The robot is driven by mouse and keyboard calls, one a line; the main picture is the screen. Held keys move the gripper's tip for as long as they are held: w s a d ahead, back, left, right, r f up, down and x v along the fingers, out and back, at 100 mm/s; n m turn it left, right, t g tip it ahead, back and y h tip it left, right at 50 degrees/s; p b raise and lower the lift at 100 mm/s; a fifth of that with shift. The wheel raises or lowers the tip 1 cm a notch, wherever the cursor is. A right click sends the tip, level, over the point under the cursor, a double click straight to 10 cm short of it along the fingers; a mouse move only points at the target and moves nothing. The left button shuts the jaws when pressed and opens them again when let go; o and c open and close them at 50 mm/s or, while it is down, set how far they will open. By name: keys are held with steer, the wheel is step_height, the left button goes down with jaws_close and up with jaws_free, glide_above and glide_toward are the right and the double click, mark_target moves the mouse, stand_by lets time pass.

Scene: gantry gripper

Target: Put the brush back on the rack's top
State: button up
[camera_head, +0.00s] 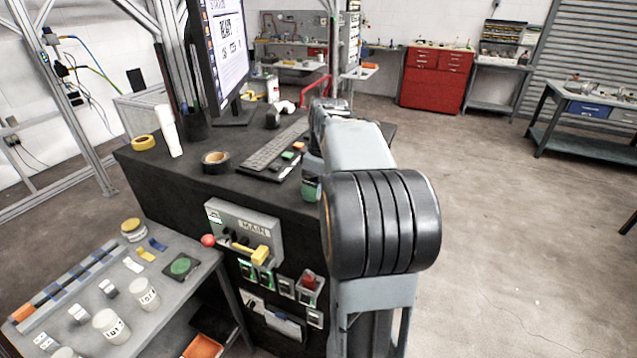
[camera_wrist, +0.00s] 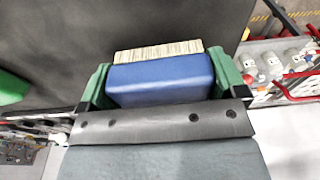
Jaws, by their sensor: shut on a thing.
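In the wrist view my gripper (camera_wrist: 160,88) has its green fingers shut on the brush (camera_wrist: 160,80), one finger at each side. The brush has a blue body and a pale bristle strip (camera_wrist: 158,52) along its far edge. A dark flat surface lies beyond the brush; I cannot tell the gap between them. In the head view a black cabinet (camera_head: 170,182) with a flat top stands left of my arm; it may be the rack, but I cannot be sure. My arm hides the gripper and brush in that view.
The cabinet top holds a monitor (camera_head: 225,50), a keyboard (camera_head: 275,148), black tape (camera_head: 216,161), yellow tape (camera_head: 143,142) and a white roll (camera_head: 168,130). A grey side table (camera_head: 150,315) with several jars stands at lower left. Floor (camera_head: 520,250) on the right is clear.

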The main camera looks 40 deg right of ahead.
steer(key=shift+f, duration=0.3)
steer(key=o, duration=0.7)
